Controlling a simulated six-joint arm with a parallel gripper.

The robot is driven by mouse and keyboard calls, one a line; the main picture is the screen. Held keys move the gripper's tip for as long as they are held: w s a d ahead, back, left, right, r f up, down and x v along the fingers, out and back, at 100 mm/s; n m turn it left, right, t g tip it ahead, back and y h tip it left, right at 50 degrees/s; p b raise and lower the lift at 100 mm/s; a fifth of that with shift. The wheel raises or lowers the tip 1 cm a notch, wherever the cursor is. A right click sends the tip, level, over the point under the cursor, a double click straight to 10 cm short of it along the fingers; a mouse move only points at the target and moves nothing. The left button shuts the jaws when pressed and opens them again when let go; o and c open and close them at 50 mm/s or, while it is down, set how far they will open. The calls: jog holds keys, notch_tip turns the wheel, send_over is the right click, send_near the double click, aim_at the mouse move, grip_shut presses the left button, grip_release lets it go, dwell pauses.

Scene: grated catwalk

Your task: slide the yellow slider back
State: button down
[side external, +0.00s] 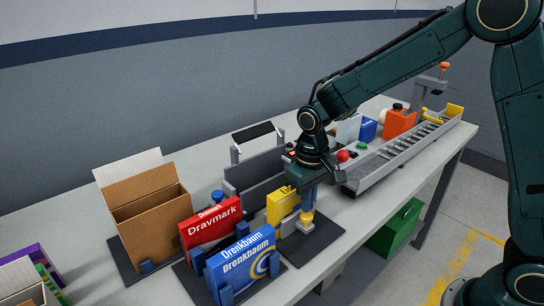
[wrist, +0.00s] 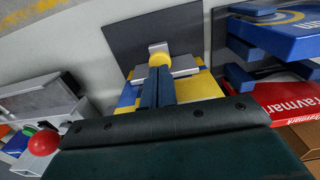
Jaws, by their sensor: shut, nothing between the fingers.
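The yellow slider (side external: 306,218) looks like a round yellow knob on a grey block, on a dark mat near the front edge of the table. It also shows in the wrist view (wrist: 160,58), between grey side pieces. A yellow box (side external: 281,205) with blue parts stands just behind it; in the wrist view the yellow box (wrist: 204,86) is partly hidden by my gripper. My gripper (side external: 307,207) points down over the knob, fingers together and empty. In the wrist view its fingertips (wrist: 157,70) are right at the knob; I cannot tell whether they touch.
Red Dravmark boxes (side external: 211,228) and blue Drenkbaum boxes (side external: 242,265) stand to the left, near an open cardboard box (side external: 150,212). A grey conveyor (side external: 405,150) and a red ball (side external: 343,156) are to the right. A grey trough (side external: 254,172) stands behind.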

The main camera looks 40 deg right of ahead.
jog(key=shift+f, duration=0.8)
dwell(0.4)
jog(key=shift+s, duration=1)
dwell(0.7)
jog(key=shift+r, duration=0.1)
jog(key=shift+r, duration=2.9)
jog(key=s+d+r+t, duration=0.2)
jog(key=s+r, duration=0.4)
jog(key=s, duration=0.4)
jog(key=s+d+r+t, duration=0.3)
jog(key=s+d+r, duration=0.2)
jog(key=s, duration=0.5)
jog(key=shift+r+t, duration=0.3)
jog(key=shift+r, duration=0.15)
